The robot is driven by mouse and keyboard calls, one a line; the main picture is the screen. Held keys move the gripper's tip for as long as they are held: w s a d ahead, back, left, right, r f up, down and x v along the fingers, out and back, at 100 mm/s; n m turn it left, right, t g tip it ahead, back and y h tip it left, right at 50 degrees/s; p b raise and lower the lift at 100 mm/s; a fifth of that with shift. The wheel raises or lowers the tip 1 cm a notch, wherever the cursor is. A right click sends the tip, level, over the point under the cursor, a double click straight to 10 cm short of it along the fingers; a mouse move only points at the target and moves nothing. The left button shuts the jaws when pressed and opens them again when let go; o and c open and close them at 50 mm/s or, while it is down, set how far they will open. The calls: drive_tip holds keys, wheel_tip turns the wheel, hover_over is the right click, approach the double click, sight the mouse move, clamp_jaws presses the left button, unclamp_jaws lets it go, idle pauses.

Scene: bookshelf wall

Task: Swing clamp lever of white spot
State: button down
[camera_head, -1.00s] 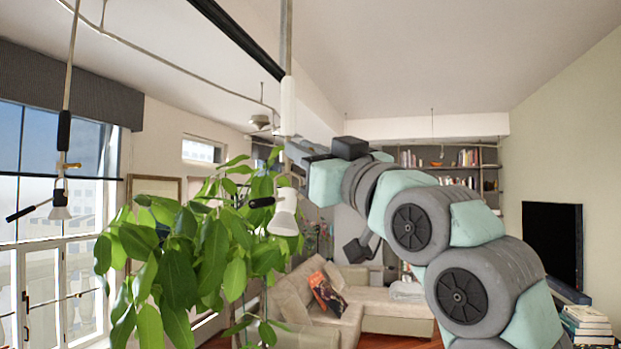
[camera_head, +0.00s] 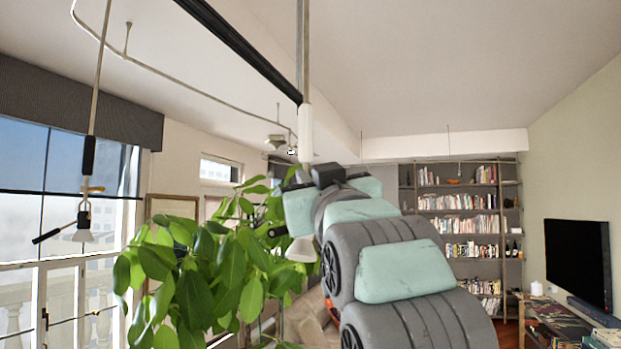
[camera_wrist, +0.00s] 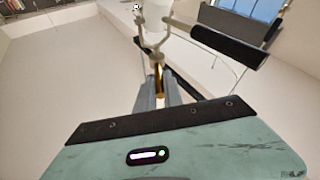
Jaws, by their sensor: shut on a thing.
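The white spot (camera_head: 302,249) hangs from a pole with a white sleeve (camera_head: 306,132), partly hidden by my arm in the head view. Its black handle (camera_head: 278,231) points left, close to the plant leaves. In the wrist view the white spot (camera_wrist: 156,14) is at the top, with the black handle (camera_wrist: 228,46) at its right. My gripper (camera_wrist: 159,88) has its grey fingers shut on a small brass-coloured piece, seemingly the clamp lever (camera_wrist: 158,77), just below the spot's forked bracket. In the head view my arm hides the fingertips and the clamp.
A leafy plant (camera_head: 215,270) stands left of the spot, close to it. A second spot (camera_head: 83,235) hangs at the left by the windows. A dark rail (camera_head: 245,50) runs overhead. Bookshelves (camera_head: 460,225) and a television (camera_head: 578,262) are farther back.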

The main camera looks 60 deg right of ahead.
drive_tip(key=shift+d+f, duration=0.15)
drive_tip(key=c, duration=1.5)
unclamp_jaws()
drive_tip(key=b+v, duration=0.5)
drive_tip(key=v, duration=0.5)
drive_tip(key=shift+s+a+f, duration=0.1)
drive_tip(key=shift+s+a, duration=0.15)
drive_tip(key=shift+a, duration=0.1)
